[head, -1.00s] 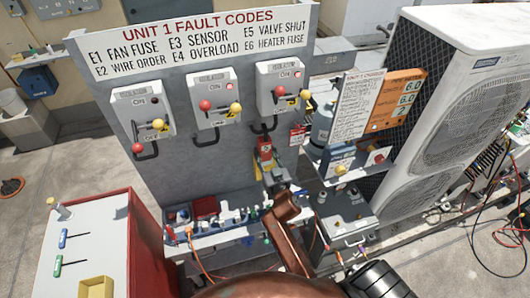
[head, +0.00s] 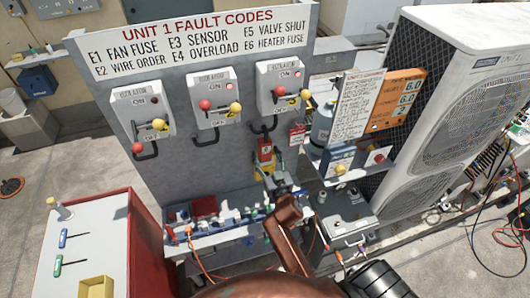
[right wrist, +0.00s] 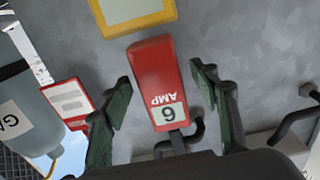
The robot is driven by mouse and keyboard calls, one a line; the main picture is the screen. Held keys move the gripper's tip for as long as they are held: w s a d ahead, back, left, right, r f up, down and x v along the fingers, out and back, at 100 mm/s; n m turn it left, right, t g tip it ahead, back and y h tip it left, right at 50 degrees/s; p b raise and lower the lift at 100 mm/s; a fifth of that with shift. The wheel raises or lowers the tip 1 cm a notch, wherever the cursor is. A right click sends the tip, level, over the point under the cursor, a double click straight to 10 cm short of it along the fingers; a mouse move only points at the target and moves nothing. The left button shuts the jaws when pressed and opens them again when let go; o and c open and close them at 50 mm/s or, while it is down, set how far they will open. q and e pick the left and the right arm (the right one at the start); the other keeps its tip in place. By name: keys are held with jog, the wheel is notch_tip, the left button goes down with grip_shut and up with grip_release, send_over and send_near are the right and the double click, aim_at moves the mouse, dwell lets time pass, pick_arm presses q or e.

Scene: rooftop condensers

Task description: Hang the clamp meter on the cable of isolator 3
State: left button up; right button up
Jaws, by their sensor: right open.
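The red clamp meter (head: 264,151) is upright against the grey panel, under the rightmost isolator (head: 280,87), whose number I cannot read. A black cable loop (head: 263,126) hangs from that isolator just above the meter. In the right wrist view the meter (right wrist: 153,75) looks upside down, with "AMP" and a "6" display; its grey end meets the black cable loop (right wrist: 197,130). Whether the jaw closes around the cable is unclear. My right gripper (head: 272,184) is just below the meter; its open fingers (right wrist: 160,92) stand either side of it, with gaps. My left gripper is out of view.
A yellow-framed item (right wrist: 138,12) is on the panel below the meter. A cluttered shelf (head: 225,238) runs along the panel's foot. A red cabinet (head: 130,240) is at left.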

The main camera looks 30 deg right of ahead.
jog(key=v, duration=1)
jog(key=s+d+f+g, duration=0.4)
jog(key=s+f+g, duration=0.4)
jog(key=s+f, duration=0.45)
jog(key=s+a+f+n+g+y, duration=0.35)
jog(key=s+f+g, duration=0.35)
jog(key=s, duration=0.6)
notch_tip(320, 180, down, 31)
jog(key=a+b, duration=0.2)
jog(key=b, duration=0.1)
jog(key=s+f+g+b, duration=0.1)
jog(key=s+f+b, duration=0.1)
jog(key=s+f, duration=1.9)
notch_tip(320, 180, down, 2)
jog(key=shift+d+f+n+y+b, duration=0.1)
jog(key=shift+d+n+y+b, duration=0.1)
jog(key=shift+n+y+b, duration=0.15)
